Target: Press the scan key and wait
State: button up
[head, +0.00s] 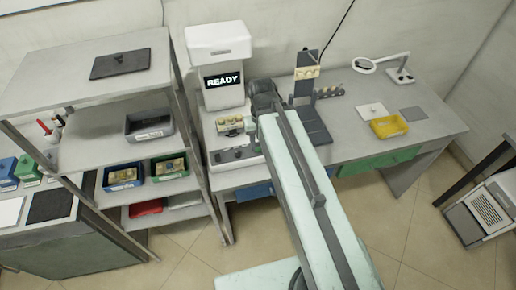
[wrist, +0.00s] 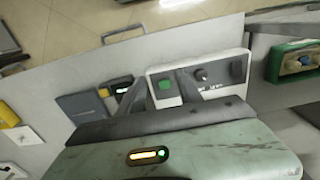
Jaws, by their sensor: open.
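The scanner (head: 221,50) is a white machine at the back of the bench, with a black display (head: 222,80) reading READY. Its white control panel (wrist: 221,68) shows in the wrist view with a green square key (wrist: 165,88) and a dark round knob (wrist: 200,75). Which of them is the scan key is not labelled legibly. My gripper (head: 263,95) is open and empty just right of the scanner in the head view. In the wrist view its dark fingers (wrist: 158,82) stand apart, with the green key between them in the picture; contact cannot be told.
A grey shelf rack (head: 120,157) with bins stands left of the scanner. Right on the bench (head: 350,86) are a dark stand (head: 304,85), a yellow tray (head: 388,128) and a magnifier lamp (head: 366,65). Small items sit on the scanner's tray (head: 230,122).

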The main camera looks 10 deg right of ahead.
grip_shut()
jog(key=shift+a, duration=0.1)
dwell(1.5)
